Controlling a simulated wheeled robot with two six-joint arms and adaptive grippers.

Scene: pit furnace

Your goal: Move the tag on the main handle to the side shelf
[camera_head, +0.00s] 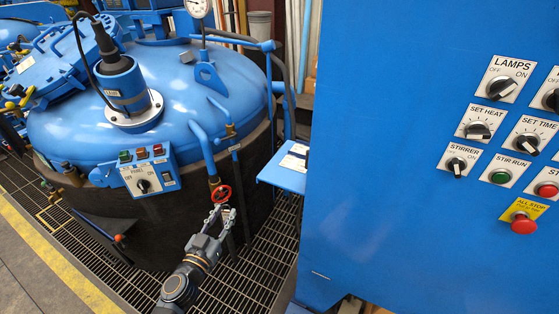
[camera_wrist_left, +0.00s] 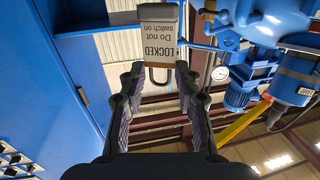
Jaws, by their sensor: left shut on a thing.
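The tag (camera_wrist_left: 158,42) is a pale plate reading "LOCKED Do not switch on", upside down in the left wrist view, with a dark loop at its lower end. My left gripper (camera_wrist_left: 160,72) has its fingers on both sides of the tag and holds it. In the head view my left gripper (camera_head: 227,211) is low, just in front of a red valve wheel; the tag is not clearly visible there. The blue side shelf (camera_head: 281,177) juts from the cabinet's left side, up and right of the gripper. I cannot make out the main handle. My right gripper is not in view.
White papers (camera_head: 295,157) lie on the shelf. The red valve wheel (camera_head: 221,194) and blue pipes stand close to my left gripper. The large blue cabinet (camera_head: 390,160) fills the right side. The round furnace (camera_head: 185,85) is behind, above open floor grating (camera_head: 245,265).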

